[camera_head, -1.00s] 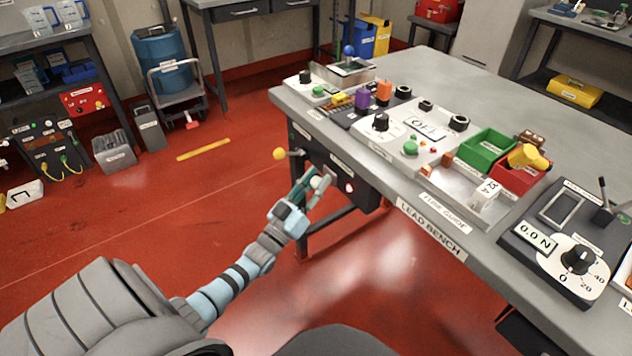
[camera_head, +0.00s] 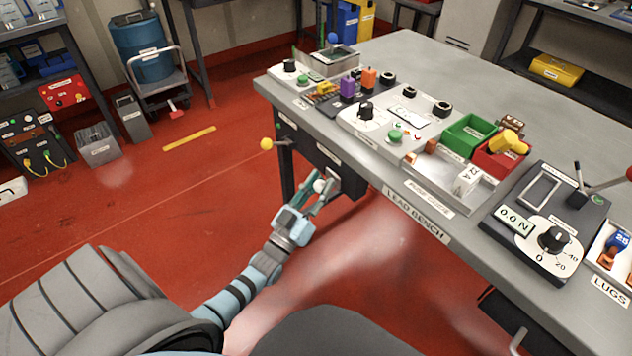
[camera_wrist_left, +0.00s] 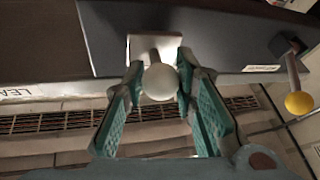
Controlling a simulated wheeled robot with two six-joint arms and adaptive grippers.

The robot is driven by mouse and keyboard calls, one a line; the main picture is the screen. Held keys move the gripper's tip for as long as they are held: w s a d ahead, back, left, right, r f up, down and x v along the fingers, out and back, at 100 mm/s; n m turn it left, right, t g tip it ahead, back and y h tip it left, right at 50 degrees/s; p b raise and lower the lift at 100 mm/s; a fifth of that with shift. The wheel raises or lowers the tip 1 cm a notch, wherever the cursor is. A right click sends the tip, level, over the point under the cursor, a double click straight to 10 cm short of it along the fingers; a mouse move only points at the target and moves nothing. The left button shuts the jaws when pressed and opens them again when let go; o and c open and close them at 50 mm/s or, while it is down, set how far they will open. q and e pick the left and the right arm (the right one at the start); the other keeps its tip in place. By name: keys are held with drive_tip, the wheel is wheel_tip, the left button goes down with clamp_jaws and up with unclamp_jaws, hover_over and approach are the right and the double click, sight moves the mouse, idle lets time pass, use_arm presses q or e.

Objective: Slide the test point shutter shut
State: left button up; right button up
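The shutter is a pale plate (camera_head: 334,184) on the dark panel under the bench's front edge, with a round white knob (camera_head: 320,186) standing out from it. No red test point shows beside the plate now. In the left wrist view the plate (camera_wrist_left: 170,42) lies behind the white knob (camera_wrist_left: 160,82). My left gripper (camera_head: 319,190) has its teal fingers on either side of the knob. In the wrist view both fingertips appear to touch its sides, closed on it. My right gripper is in neither view.
A yellow ball-ended lever (camera_head: 267,143) sticks out of the panel left of the gripper; it also shows in the wrist view (camera_wrist_left: 298,103). The bench (camera_head: 447,85) overhangs the panel and carries trays and instruments.

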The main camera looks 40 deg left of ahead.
use_arm(q)
drive_tip(key=o, duration=0.4)
drive_tip(key=shift+d, duration=0.3)
drive_tip(key=shift+a, duration=0.15)
drive_tip(key=shift+s+f, duration=0.2)
drive_tip(key=shift+s, duration=0.2)
drive_tip(key=v, duration=1.1)
drive_tip(key=shift+s, duration=0.1)
drive_tip(key=shift+f, duration=0.1)
